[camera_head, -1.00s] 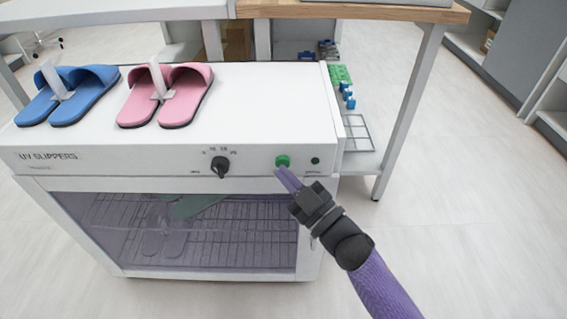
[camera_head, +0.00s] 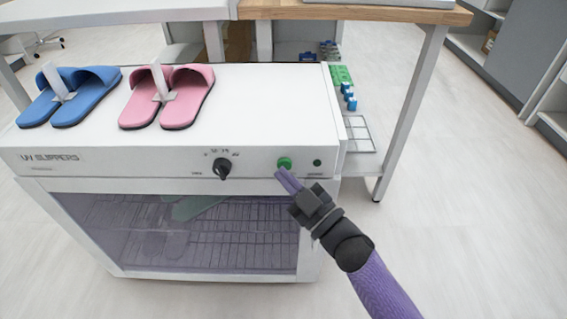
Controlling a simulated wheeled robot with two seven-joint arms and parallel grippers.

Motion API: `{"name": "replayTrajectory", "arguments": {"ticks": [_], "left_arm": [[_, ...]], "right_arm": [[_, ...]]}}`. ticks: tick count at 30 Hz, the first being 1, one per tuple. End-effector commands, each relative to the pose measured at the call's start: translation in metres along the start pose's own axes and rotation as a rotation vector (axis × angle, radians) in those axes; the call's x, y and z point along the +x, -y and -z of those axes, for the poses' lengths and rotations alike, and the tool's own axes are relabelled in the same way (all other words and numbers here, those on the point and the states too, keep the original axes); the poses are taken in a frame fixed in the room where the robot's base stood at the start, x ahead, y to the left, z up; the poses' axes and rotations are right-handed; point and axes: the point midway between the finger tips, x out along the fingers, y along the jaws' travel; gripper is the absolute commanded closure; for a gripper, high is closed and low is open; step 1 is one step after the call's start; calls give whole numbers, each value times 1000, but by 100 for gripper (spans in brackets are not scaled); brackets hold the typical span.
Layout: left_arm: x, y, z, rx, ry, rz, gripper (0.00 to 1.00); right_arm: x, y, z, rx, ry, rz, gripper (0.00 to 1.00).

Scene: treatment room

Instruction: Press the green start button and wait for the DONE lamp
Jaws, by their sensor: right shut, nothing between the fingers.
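The green start button (camera_head: 284,162) is on the front panel of the white UV slippers cabinet (camera_head: 110,160). A small dark green round lamp (camera_head: 317,163) sits to its right and looks unlit; its label is too small to read. My right gripper (camera_head: 281,175) is shut and empty, its purple fingertips just below the green button. I cannot tell whether they touch the button or panel. A black dial (camera_head: 222,169) is left of the button. The tinted door (camera_head: 200,235) is closed, with a wire rack and a greenish shape behind it. My left gripper is not in view.
Blue slippers (camera_head: 88,92) and pink slippers (camera_head: 187,92) stand on the cabinet top. A table with a wooden edge (camera_head: 350,12) is behind, with a shelf holding green and blue items (camera_head: 346,88). The floor at right is clear.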

Motion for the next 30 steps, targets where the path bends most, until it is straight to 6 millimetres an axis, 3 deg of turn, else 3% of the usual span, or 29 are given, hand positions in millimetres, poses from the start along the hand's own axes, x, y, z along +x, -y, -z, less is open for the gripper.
{"name": "replayTrajectory", "arguments": {"ticks": [1, 11, 22, 30], "left_arm": [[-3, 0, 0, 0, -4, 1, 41], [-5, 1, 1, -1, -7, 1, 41], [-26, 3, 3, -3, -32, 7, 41], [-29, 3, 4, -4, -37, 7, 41]], "right_arm": [[1, -8, 6, -30, -6, -10, 100], [-2, -6, 7, -29, -6, -11, 100], [-27, 16, 27, -17, -6, -7, 100], [-36, 24, 30, -14, -7, -7, 100]]}}
